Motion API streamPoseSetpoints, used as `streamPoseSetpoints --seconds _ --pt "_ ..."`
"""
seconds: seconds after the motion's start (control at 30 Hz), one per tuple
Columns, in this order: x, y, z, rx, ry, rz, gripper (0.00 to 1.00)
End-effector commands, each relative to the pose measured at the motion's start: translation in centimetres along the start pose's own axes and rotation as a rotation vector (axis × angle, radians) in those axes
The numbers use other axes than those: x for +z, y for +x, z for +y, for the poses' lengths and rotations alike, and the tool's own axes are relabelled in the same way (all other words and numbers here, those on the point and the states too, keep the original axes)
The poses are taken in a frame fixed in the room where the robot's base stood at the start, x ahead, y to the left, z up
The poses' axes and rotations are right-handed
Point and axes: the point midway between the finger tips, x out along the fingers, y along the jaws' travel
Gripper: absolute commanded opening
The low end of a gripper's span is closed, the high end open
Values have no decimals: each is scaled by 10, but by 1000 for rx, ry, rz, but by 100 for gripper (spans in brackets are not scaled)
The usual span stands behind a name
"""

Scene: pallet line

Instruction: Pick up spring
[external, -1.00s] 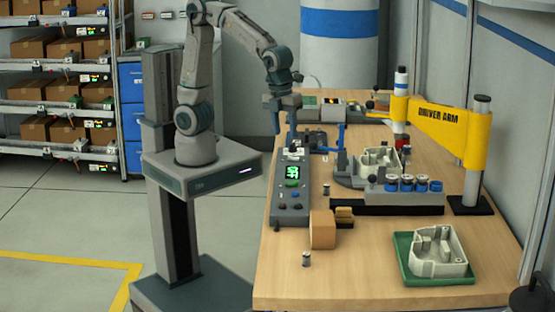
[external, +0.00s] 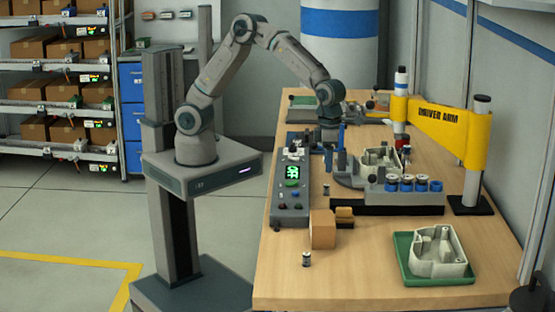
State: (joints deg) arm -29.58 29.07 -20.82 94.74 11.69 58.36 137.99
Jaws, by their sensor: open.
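Two small upright metal cylinders stand on the wooden bench and look alike at this size. One (external: 306,259) is near the front edge and the other (external: 326,189) is beside the control box. I cannot tell for certain whether either is the spring. My gripper (external: 329,147) is open, pointing down low over the middle of the bench, behind the nearer parts and right of the control box. Its fingertips are small and partly lost among blue and grey fixture parts, so what lies between them is not clear.
The control box (external: 291,195) with a green display lies left of my gripper. A fixture holding a pale housing (external: 381,157), a rack of blue-ringed cylinders (external: 400,199) and the yellow driver arm (external: 436,122) stand right. A cardboard-coloured block (external: 322,231) and a green tray (external: 408,262) are nearer.

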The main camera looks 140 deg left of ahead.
Motion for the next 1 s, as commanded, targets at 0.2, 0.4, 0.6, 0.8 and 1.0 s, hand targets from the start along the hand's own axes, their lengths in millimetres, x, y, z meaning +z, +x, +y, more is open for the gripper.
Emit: streamPoseSetpoints --seconds 0.2,0.4,0.6,0.8,1.0 --pt "-1 30 0 1 0 2 43" --pt "-1 45 1 1 0 3 43" --pt "-1 75 3 2 0 2 43" --pt "-1 86 4 1 -1 -1 43" --pt "-1 86 3 0 -2 -1 32"
